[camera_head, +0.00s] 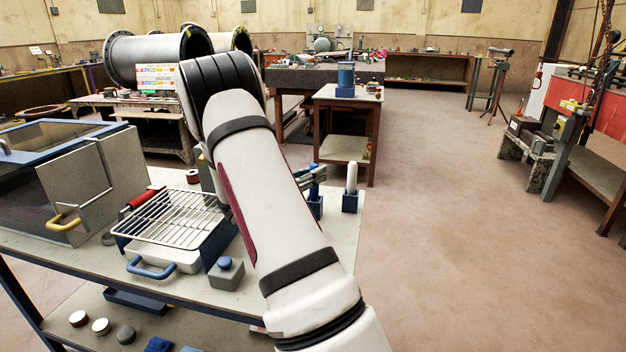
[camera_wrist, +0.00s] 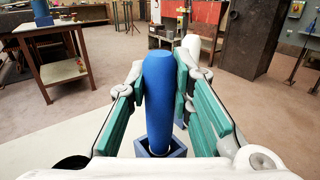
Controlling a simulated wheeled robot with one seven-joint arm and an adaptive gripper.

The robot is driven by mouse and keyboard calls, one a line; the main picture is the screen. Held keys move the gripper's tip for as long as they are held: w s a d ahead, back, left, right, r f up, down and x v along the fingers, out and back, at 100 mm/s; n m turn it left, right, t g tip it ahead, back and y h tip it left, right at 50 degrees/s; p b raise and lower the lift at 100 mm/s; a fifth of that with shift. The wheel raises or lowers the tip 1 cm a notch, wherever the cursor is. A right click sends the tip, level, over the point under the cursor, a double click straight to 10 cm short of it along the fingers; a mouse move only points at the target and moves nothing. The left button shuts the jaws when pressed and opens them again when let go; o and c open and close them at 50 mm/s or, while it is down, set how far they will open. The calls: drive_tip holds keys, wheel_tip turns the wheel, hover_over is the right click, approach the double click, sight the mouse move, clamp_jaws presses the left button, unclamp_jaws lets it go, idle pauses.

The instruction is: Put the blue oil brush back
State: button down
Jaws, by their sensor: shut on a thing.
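The blue oil brush (camera_wrist: 158,95) is upright between the teal pads of my gripper (camera_wrist: 162,75) in the wrist view. My gripper is shut on it. Its lower end is at the mouth of a square blue holder (camera_wrist: 177,147); I cannot tell how deep it sits. In the head view my gripper (camera_head: 310,178) is partly hidden behind my arm, over the blue holder (camera_head: 316,208) at the table's right end.
A white upright piece (camera_head: 351,178) stands in a second blue holder (camera_head: 350,204) just right. A wire rack (camera_head: 180,215) with a red handle, a grey block (camera_head: 226,275) with a blue knob and an open glass-fronted box (camera_head: 65,185) are left on the table (camera_head: 343,240).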

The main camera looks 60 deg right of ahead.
drive_tip(key=shift+f, duration=0.5)
drive_tip(key=c, duration=1.4)
unclamp_jaws()
